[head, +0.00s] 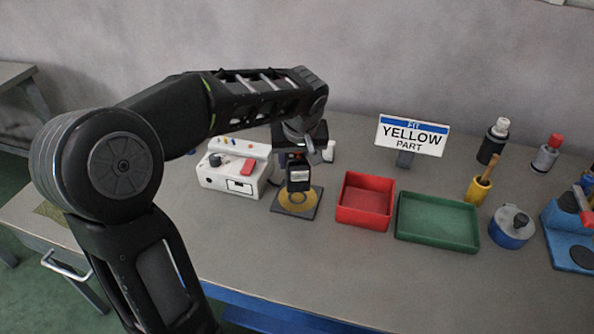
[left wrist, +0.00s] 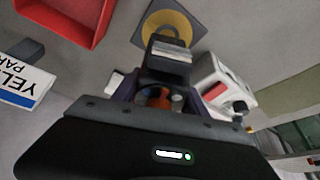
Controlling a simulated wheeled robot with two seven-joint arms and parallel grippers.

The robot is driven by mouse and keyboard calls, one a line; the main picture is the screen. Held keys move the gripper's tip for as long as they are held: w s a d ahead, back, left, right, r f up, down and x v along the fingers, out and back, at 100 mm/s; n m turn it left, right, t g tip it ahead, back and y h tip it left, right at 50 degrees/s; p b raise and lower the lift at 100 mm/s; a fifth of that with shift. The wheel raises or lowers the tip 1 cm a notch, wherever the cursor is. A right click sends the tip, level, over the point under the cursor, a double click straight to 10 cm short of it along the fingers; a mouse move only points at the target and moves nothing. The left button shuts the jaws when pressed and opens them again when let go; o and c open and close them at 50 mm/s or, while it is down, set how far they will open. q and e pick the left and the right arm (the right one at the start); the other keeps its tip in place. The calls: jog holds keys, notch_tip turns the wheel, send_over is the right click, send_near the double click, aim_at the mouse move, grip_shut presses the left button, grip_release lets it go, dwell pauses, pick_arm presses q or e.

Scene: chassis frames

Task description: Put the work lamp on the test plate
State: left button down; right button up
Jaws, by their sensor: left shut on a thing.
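The test plate (head: 311,211), a dark square with a yellow disc, lies on the bench beside a white box. It also shows at the top of the left wrist view (left wrist: 148,32). The work lamp (head: 298,178), a small black block, is in my left gripper (head: 297,153), over the far part of the plate. In the left wrist view the lamp (left wrist: 168,66) has a pale strip and covers part of the disc. My left gripper (left wrist: 160,97) is shut on it. I cannot tell whether the lamp touches the plate. My right gripper is not in view.
A white box with a red switch (head: 232,170) stands left of the plate. A red tray (head: 364,218) and a green tray (head: 437,242) are to its right. A "YELLOW PART" sign (head: 412,135) stands behind them. Bare bench lies in front of the plate.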

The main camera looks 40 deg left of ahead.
pick_arm(q)
jog(key=shift+f, duration=1.85)
jog(key=shift+f, duration=0.2)
jog(key=c, duration=0.6)
grip_release()
jog(key=shift+r, duration=0.1)
jog(key=shift+r, duration=0.2)
jog(key=v, duration=1.2)
jog(key=shift+f, duration=0.1)
